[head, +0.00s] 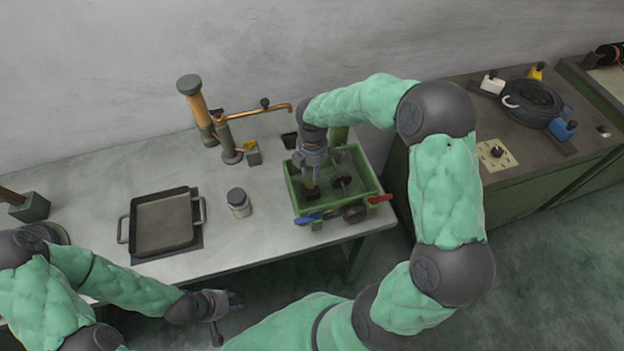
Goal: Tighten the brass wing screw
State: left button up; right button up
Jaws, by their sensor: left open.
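A green tray (372,182) stands at the right end of the grey bench, with red and blue handles at its front. My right gripper (316,178) points down into it. A small brass-coloured part (311,190) shows just below its fingers; it may be the wing screw, but its shape is too small to make out. I cannot tell whether the fingers touch or grip it. My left gripper (229,306) is open and empty, in front of the bench's front edge.
A jar (239,202) and a square dark pan (165,222) are left of the tray. A second bench (500,185) at right holds a coiled cable (532,102).

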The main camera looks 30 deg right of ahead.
aim_at(312, 184)
jog(key=shift+f+b, duration=0.3)
jog(key=shift+f, duration=2.1)
grip_shut()
